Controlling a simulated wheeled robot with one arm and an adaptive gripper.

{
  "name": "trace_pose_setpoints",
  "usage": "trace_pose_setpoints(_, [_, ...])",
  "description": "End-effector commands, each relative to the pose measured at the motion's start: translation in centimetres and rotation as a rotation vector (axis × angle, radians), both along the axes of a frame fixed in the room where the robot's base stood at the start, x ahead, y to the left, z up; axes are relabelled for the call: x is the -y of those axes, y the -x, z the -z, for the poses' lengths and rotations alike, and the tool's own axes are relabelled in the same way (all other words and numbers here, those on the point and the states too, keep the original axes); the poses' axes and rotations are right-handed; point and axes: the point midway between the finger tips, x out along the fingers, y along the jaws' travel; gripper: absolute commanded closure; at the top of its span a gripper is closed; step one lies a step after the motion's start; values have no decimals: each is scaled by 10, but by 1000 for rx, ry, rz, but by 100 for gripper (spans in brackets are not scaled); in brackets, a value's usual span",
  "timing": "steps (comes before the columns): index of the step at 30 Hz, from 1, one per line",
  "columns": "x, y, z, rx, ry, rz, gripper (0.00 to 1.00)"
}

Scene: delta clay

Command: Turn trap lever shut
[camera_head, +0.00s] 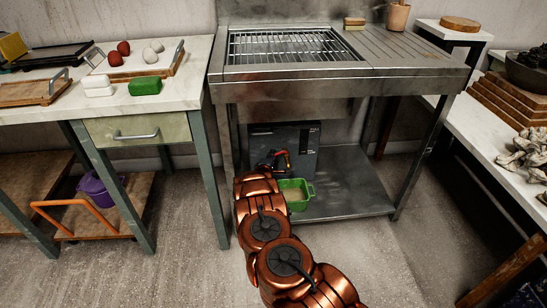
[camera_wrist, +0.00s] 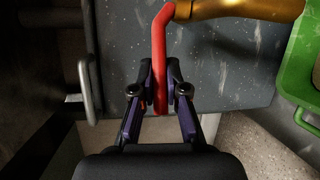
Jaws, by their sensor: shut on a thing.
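The trap lever (camera_wrist: 159,52) is a red bar with a bent end, seen in the wrist view. Its bent end meets a brass pipe (camera_wrist: 232,8) at the upper right. My gripper (camera_wrist: 159,92) has its fingers closed on both sides of the red lever. In the head view my gripper (camera_head: 273,160) is under the metal sink bench, in front of a dark grey box (camera_head: 303,139). The lever (camera_head: 287,158) shows there as a small red spot. The fingertips are small and partly hidden by the arm in that view.
A green tub (camera_head: 307,195) stands right of my gripper on the bench's lower shelf (camera_head: 352,188); its edge also shows in the wrist view (camera_wrist: 291,72). The sink bench's legs stand at both sides. A drawer table (camera_head: 190,80) is at left. Open floor lies in front.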

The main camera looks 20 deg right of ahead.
Motion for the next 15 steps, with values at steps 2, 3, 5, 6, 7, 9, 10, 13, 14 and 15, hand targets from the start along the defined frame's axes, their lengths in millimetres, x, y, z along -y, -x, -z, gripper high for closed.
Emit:
trace_pose_setpoints(2, [-2,-1,1,1,0,13,100])
trace_pose_setpoints(3, [-2,-1,0,2,0,20,100])
trace_pose_setpoints(5, [-2,-2,0,2,1,28,100])
trace_pose_setpoints(6, [-2,-2,-1,3,0,33,100])
trace_pose_setpoints(7, [-2,-2,-1,2,0,36,100])
trace_pose_setpoints(9, [-2,-2,-1,2,1,40,100])
trace_pose_setpoints(10, [-2,-2,-1,2,1,41,100])
trace_pose_setpoints(13, [-2,-1,-1,2,1,45,100])
trace_pose_setpoints(14, [-2,-1,-1,2,1,45,100])
trace_pose_setpoints(15, [-2,-1,-1,2,2,46,100])
